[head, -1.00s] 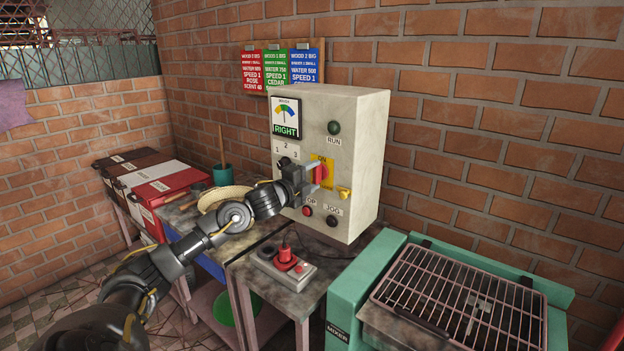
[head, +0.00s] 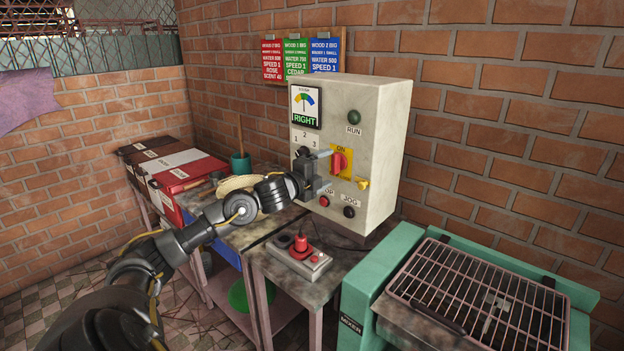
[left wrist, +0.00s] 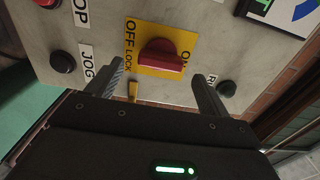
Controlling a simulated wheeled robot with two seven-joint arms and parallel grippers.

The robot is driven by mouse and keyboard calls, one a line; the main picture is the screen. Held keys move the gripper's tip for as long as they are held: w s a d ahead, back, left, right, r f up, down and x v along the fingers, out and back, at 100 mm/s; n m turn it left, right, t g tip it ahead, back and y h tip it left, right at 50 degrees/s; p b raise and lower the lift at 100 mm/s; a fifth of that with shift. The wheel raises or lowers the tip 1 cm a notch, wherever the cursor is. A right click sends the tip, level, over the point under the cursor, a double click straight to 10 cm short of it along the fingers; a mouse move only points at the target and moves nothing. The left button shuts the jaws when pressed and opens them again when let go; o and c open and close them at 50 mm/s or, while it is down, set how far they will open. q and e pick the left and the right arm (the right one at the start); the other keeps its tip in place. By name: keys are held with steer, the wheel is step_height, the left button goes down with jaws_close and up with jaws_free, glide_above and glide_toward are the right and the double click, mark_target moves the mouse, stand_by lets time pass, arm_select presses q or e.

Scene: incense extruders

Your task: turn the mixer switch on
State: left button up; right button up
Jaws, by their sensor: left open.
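The mixer switch is a red rotary knob (head: 338,162) on a yellow plate (head: 347,154) on the front of the pale control box (head: 379,130). In the left wrist view the red knob (left wrist: 165,53) sits on its yellow plate marked OFF, LOCK and ON. My left gripper (head: 322,172) is open in front of the box, just left of the knob in the head view. In the left wrist view its two fingers (left wrist: 163,88) stand apart on either side below the knob, not touching it. My right gripper is out of view.
A yellow lever (head: 362,183), red button (head: 324,201) and JOG button (head: 349,212) are close to the knob. A small pendant with a red stick (head: 300,250) lies on the table below. The green mixer (head: 365,292) with a wire grate stands at right.

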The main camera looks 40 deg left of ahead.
arm_select(q)
steer(key=s+b, duration=0.2)
steer(key=s, duration=0.6)
stand_by(0.4)
